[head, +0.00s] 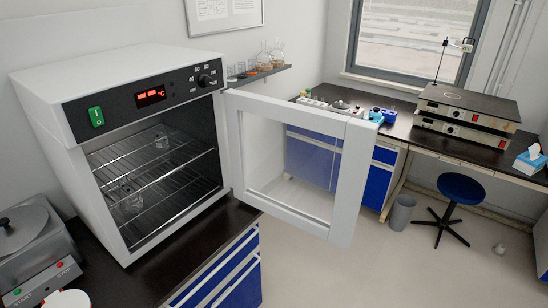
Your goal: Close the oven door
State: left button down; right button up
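The white oven (65,150) stands on a dark countertop at the left of the head view. Its front panel has a green switch, a red lit display and a black dial. The oven door (350,185) is wide open, swung out to the right from hinges at the right side of the opening. It has a white frame around a clear window. Inside the oven, glassware (130,200) stands on wire racks (160,180). Neither of my grippers is in view.
A grey device with a lid (30,245) stands left of the oven. A shelf with flasks (265,60) is on the wall behind the door. Blue-fronted benches (380,180), a blue stool (462,188) and a grey bin (402,212) are farther right. The floor (370,275) in front is clear.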

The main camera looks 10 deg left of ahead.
aim_at(307, 168)
jog(key=i+l+u, duration=0.7)
jog(key=l+u, duration=0.3)
jog(key=l, duration=0.3)
jog(key=i+l+u, duration=0.15)
jog(key=l+u, duration=0.3)
jog(key=l, duration=0.35)
jog(key=l+u, duration=0.5)
jog(key=l, duration=0.3)
jog(key=k+l+u, duration=0.15)
jog(key=l+u, duration=0.35)
jog(key=l, duration=0.35)
